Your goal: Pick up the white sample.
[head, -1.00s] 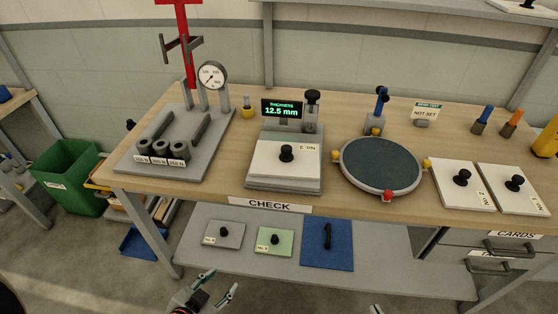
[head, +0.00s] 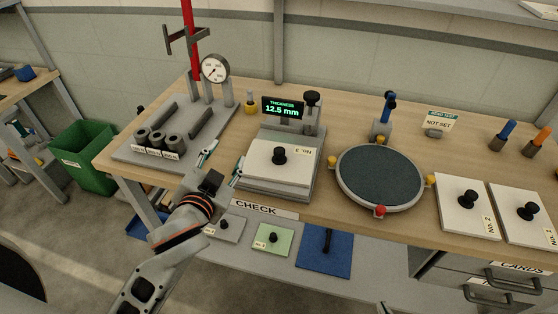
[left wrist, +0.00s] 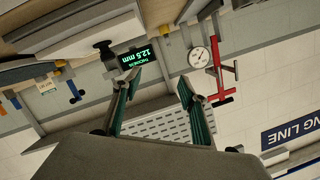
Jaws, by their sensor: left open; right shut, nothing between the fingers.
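A white sample plate (head: 266,166) with a black knob lies on the thickness gauge (head: 250,187), whose display (head: 283,106) reads 12.5 mm. Two more white sample plates, one labelled No. 2 (head: 453,215) and another beside it (head: 515,205), lie at the right of the bench. My left gripper (head: 222,162) is open and empty, left of the gauge above the bench's front edge. In the left wrist view its open fingers (left wrist: 160,78) frame the background, with the display (left wrist: 133,57) by one fingertip. Only a sliver of my right gripper (head: 382,308) shows at the bottom edge.
A round dark plate (head: 380,177) sits right of the gauge. A dial-gauge stand with weights (head: 175,142) is at the left. Bench lies bare before the round plate.

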